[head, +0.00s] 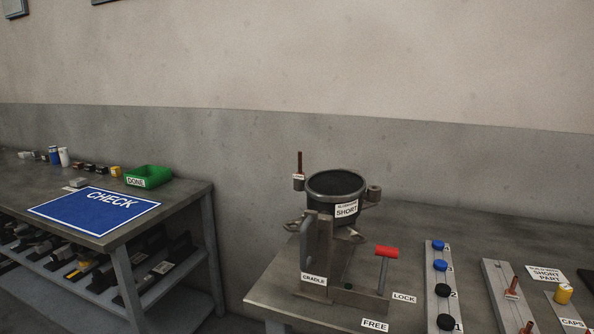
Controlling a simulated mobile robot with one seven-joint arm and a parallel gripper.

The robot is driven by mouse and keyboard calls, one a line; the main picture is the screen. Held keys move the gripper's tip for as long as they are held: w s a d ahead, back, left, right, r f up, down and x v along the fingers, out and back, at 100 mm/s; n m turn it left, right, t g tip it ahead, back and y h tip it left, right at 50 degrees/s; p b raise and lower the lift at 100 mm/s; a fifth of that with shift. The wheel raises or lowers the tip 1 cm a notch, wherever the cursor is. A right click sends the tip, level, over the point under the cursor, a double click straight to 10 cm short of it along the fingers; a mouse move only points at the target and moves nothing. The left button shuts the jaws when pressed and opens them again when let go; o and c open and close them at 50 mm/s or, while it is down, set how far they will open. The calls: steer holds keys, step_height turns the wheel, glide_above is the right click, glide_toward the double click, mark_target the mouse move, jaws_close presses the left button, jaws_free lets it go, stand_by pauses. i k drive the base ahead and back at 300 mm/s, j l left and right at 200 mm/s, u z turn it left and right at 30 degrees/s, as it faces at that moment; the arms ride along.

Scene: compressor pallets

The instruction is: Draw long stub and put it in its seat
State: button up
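A thin copper-brown stub (300,163) stands upright in a small labelled holder at the compressor's left side. A grey cylindrical fitting (373,194) sticks out on its right side, with no stub seen in it. A grey rack (497,283) at the right holds a copper stub (514,285) upright and another copper stub (527,327) partly cut off by the lower edge. I cannot tell which stub is the long one. My gripper is not in view.
A red-handled lever (386,252) stands beside the cradle, near LOCK and FREE labels. A strip (437,287) carries several blue and black caps. A yellow cap (563,293) is at far right. The left bench holds a blue CHECK mat (95,212) and green DONE bin (148,175).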

mark_target(299, 174)
steer(key=i+j+u, duration=0.1)
steer(key=i+u, duration=0.15)
steer(key=i, duration=0.45)
steer(key=i+u, duration=0.3)
steer(key=i, duration=0.4)
